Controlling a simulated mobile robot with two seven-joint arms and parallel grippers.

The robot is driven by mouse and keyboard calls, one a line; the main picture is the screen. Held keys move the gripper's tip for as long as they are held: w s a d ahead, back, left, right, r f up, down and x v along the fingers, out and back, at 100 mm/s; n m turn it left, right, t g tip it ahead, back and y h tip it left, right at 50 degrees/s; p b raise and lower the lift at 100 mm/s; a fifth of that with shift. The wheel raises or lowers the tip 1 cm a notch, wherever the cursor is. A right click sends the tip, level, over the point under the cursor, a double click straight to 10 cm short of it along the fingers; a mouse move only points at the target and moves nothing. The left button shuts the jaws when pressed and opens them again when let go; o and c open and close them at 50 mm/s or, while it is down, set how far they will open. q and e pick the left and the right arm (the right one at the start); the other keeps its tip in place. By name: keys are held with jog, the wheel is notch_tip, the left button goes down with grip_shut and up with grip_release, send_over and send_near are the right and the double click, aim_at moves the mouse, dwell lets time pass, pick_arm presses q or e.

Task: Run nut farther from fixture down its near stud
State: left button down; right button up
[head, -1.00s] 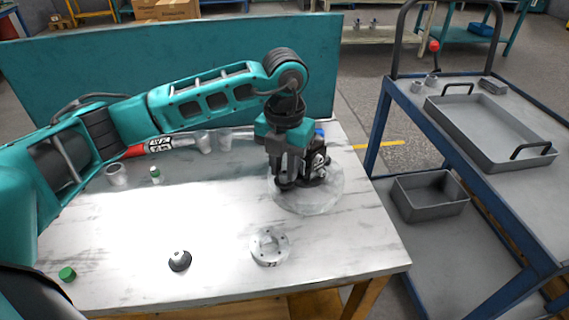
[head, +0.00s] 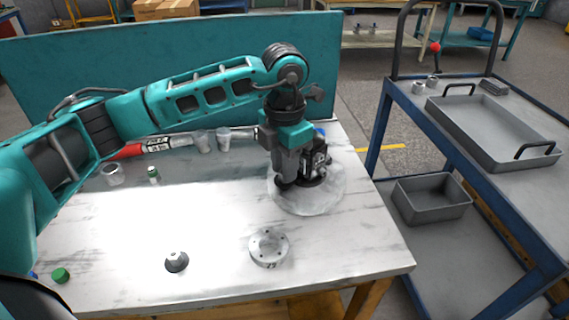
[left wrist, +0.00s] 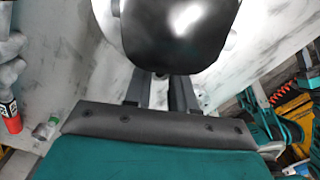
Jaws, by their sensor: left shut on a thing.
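A round pale base (head: 328,204) lies at the right end of the table, with dark fixture parts (head: 318,176) standing on it. My left gripper (head: 299,182) points down over these parts, shut, its fingertips low beside them. The nut and the near stud are hidden behind the gripper, so I cannot tell how far down the nut sits. In the left wrist view the two fingers (left wrist: 160,92) reach toward a large glossy black part (left wrist: 180,35), which covers the spot between the tips. My right gripper is not in view.
A teal panel (head: 60,75) closes the back. A blue cart (head: 545,205) with trays stands right.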

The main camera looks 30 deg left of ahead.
pick_arm(q)
jog(key=m+b, duration=0.1)
jog(key=m, duration=0.1)
jog(key=shift+f+m, duration=0.15)
jog(key=shift+m, duration=0.15)
jog(key=shift+m+b, duration=0.3)
jog(key=shift+m, duration=0.7)
jog(key=c, duration=1.2)
grip_release()
